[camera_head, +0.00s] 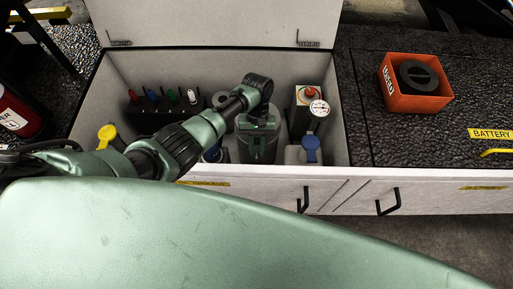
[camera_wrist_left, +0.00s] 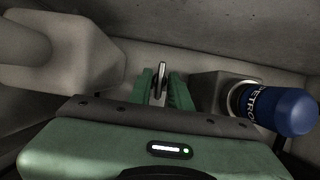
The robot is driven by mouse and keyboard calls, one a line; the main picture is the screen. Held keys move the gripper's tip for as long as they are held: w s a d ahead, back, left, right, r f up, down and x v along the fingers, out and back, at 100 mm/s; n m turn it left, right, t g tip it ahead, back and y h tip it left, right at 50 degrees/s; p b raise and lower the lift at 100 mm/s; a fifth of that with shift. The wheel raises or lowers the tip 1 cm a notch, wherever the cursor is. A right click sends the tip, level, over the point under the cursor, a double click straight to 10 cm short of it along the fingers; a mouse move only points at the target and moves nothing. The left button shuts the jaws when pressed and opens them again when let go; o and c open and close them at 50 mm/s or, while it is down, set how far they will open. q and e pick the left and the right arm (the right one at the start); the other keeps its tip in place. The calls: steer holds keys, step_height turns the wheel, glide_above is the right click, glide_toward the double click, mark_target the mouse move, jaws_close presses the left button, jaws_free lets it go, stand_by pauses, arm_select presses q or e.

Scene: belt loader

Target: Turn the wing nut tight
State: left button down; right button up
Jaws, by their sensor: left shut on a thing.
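My left arm reaches from the left into an open bin in the head view, with my left gripper (camera_head: 257,158) low inside it, pointing down. In the left wrist view, the two green fingers of my left gripper (camera_wrist_left: 161,95) are shut on a thin, upright metal piece (camera_wrist_left: 161,76), which looks like a wing of the wing nut. The rest of the nut and whatever it sits on are hidden by the fingers and the gripper body. In the head view the nut is hidden behind the gripper. My right gripper is not in view.
Beside the gripper stand a jug with a blue cap (camera_head: 311,147), a dial gauge (camera_head: 319,108), and a box with a red knob (camera_head: 310,91). A blue-capped can (camera_wrist_left: 285,110) is close right in the wrist view. A rack (camera_head: 165,115) of coloured-handled tools stands at the back left.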

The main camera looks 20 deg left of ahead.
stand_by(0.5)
arm_select(q)
steer(key=c, duration=1.6)
jaws_free()
steer(key=shift+o, duration=0.2)
steer(key=shift+v, duration=3.9)
steer(key=shift+d, duration=0.1)
